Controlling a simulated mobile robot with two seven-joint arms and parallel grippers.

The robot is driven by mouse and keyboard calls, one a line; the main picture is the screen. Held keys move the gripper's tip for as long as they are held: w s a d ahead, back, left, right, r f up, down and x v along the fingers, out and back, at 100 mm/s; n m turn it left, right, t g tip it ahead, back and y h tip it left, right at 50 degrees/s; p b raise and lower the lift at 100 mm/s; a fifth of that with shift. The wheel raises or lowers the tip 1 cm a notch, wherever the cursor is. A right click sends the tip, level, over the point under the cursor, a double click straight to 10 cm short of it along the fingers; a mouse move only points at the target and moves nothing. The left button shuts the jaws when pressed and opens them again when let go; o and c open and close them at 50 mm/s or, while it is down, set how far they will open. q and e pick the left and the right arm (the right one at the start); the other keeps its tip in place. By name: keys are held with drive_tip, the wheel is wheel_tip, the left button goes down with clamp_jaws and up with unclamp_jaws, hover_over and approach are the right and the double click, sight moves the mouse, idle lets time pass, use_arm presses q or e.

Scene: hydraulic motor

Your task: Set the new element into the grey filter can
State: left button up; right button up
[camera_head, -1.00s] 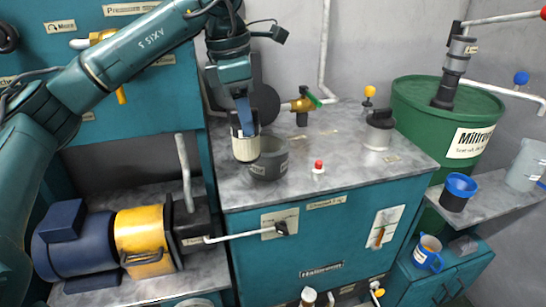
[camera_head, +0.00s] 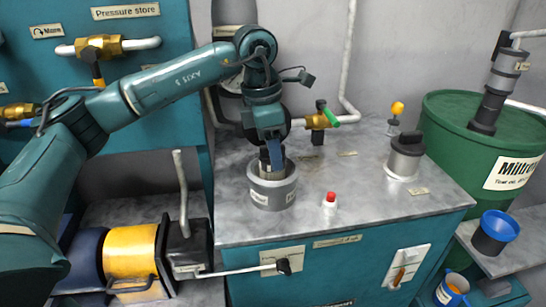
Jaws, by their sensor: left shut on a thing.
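The grey filter can (camera_head: 273,194) stands upright and open-topped on the grey worktop. My left gripper (camera_head: 270,158) points down over the can's mouth and is shut on the new element (camera_head: 271,170), a pale cylinder. The element's lower part is inside the can, hidden by the can's front wall. I cannot tell whether it touches the bottom. My right gripper is not in view.
A red-topped white button (camera_head: 330,202) stands right of the can. A brass valve with a green handle (camera_head: 322,120) is behind it. A grey lidded canister (camera_head: 405,157) and a green drum (camera_head: 480,135) stand farther right. The worktop (camera_head: 365,195) front right is clear.

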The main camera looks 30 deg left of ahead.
use_arm(q)
drive_tip(key=shift+f, duration=0.95)
